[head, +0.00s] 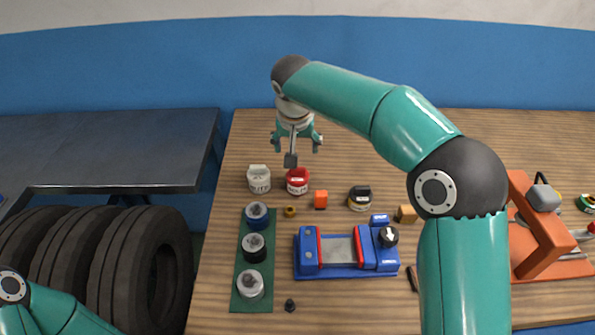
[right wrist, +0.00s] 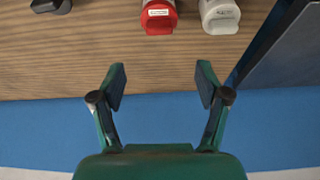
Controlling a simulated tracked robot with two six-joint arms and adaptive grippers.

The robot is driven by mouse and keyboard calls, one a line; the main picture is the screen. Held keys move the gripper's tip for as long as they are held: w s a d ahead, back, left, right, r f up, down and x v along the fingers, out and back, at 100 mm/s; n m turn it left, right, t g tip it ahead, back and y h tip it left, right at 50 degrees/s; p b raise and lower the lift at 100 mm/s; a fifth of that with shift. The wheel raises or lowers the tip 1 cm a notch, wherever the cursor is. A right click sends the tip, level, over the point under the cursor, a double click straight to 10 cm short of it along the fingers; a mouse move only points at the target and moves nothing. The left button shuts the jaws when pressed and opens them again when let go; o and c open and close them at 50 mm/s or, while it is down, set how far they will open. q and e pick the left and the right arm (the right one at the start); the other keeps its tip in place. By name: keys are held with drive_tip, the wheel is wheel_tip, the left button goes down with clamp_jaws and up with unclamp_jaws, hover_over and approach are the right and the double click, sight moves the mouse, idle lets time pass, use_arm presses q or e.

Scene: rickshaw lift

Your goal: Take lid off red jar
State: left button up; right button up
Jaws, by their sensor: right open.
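The red jar (head: 297,184) stands upright on the wooden table with its red lid (head: 298,173) on. It also shows in the right wrist view (right wrist: 158,20), cut off by the top edge. My right gripper (head: 296,141) is open and empty, behind the red jar in the head view and apart from it. In the right wrist view the open fingers (right wrist: 161,74) point toward the red jar, with a gap between. My left arm shows at the lower left of the head view, but its gripper is out of the picture.
A white jar (head: 259,182) stands close to the left of the red one. A blue vise-like fixture (head: 310,262) lies in front. The table behind the jars is clear.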

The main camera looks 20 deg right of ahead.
hover_over(298, 168)
drive_tip(key=s, duration=0.2)
drive_tip(key=f, duration=0.3)
drive_tip(key=a+f, duration=0.1)
drive_tip(key=f, duration=0.1)
drive_tip(key=shift+w+f, duration=0.25)
drive_tip(key=shift+f, duration=0.05)
drive_tip(key=shift+s+p+x, duration=0.15)
drive_tip(key=shift+p+x, duration=0.3)
drive_tip(key=shift+x, duration=0.85)
drive_tip(key=shift+s+p+x, duration=0.15)
drive_tip(key=shift+p+x, duration=0.3)
drive_tip(key=shift+x, duration=0.85)
drive_tip(key=c, duration=1)
drive_tip(key=shift+c, duration=0.2)
